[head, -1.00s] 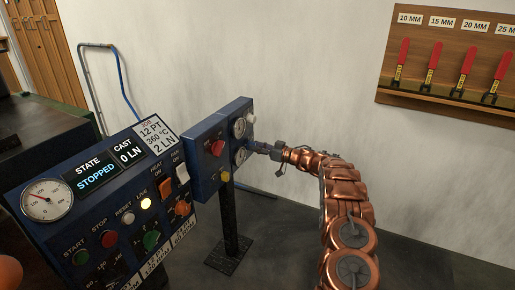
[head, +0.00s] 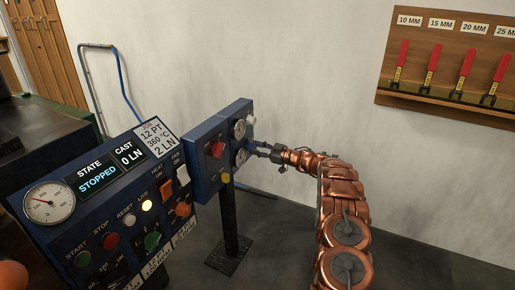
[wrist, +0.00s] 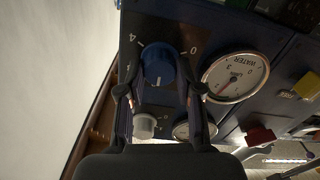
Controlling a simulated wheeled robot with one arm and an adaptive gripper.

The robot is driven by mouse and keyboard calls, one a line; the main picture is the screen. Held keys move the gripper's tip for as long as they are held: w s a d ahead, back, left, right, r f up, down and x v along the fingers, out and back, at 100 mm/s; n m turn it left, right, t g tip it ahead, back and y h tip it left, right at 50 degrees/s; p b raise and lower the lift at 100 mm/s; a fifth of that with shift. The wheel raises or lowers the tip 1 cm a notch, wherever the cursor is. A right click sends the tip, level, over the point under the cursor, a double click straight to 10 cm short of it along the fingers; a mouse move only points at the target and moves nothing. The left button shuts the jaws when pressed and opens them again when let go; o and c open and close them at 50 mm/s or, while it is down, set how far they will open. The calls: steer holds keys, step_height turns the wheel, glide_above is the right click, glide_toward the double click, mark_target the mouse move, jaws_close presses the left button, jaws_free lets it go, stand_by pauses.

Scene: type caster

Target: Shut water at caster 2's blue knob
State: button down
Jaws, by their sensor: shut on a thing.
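In the wrist view the blue knob (wrist: 157,62) is on the dark blue panel face, between the printed 0 and 4, which appear upside down. Its white mark faces the bottom of the picture. My gripper (wrist: 162,88) is shut on the knob, one finger on each side. The WATER gauge (wrist: 234,78) is beside it, also upside down; I cannot read its needle surely. In the head view my gripper (head: 258,149) reaches the right face of the blue box (head: 207,160) on a post; the knob is hardly visible there.
A white knob (wrist: 144,127) and a second gauge (wrist: 195,129) are close to my fingers. A control console (head: 120,200) reading STATE STOPPED stands at the left in the head view. A rack of red-handled tools (head: 450,60) hangs on the wall. The floor at the right is clear.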

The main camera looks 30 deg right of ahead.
steer(key=shift+f+n+b, duration=0.15)
steer(key=shift+n+b, duration=3)
steer(key=shift+n, duration=2.65)
steer(key=shift+f+n+b, duration=0.15)
steer(key=shift+n+b, duration=3)
steer(key=shift+n, duration=2.65)
steer(key=shift+r, duration=0.1)
steer(key=c, duration=0.8)
jaws_free()
steer(key=shift+o, duration=0.2)
